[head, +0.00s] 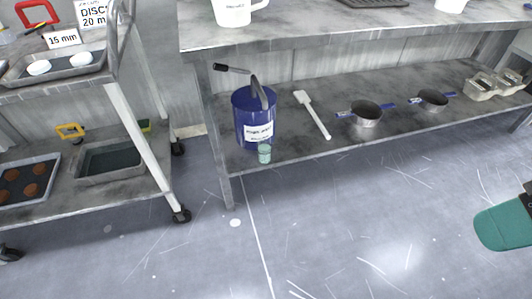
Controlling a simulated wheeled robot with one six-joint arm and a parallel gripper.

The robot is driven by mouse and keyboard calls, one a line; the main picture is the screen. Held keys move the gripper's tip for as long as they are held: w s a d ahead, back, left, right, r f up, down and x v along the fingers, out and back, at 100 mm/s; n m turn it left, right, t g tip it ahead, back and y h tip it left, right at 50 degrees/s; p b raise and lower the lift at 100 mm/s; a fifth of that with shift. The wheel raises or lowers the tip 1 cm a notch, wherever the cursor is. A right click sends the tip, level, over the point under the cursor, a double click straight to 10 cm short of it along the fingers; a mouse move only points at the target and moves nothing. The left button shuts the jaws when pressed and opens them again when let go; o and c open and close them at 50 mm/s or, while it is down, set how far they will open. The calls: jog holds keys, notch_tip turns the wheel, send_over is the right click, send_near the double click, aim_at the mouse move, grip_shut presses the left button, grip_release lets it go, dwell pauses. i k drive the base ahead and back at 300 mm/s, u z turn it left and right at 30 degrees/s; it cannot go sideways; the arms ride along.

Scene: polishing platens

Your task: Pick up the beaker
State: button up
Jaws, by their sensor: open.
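A small translucent greenish cup, which looks like the beaker (264,153), stands upright on the lower shelf of the grey bench. It is at the front edge of the shelf, close in front of a blue labelled drum (254,108). I cannot tell whether the two touch. My gripper does not show clearly in the head view. Only a teal rounded part with a dark end, probably of my own arm, enters at the right edge, far from the beaker.
The lower shelf (290,152) also holds a white paddle (313,115), two metal pans (366,114) (432,99) and pale containers (490,84). A white jug (232,12) stands on the bench top. A wheeled cart (105,199) stands left. The floor in front is clear.

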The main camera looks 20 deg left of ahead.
aim_at(264, 147)
jog(key=k, duration=0.6)
jog(key=u, duration=0.55)
jog(key=i, duration=1.25)
jog(key=z, duration=0.7)
jog(key=i, duration=0.4)
jog(key=z, duration=0.3)
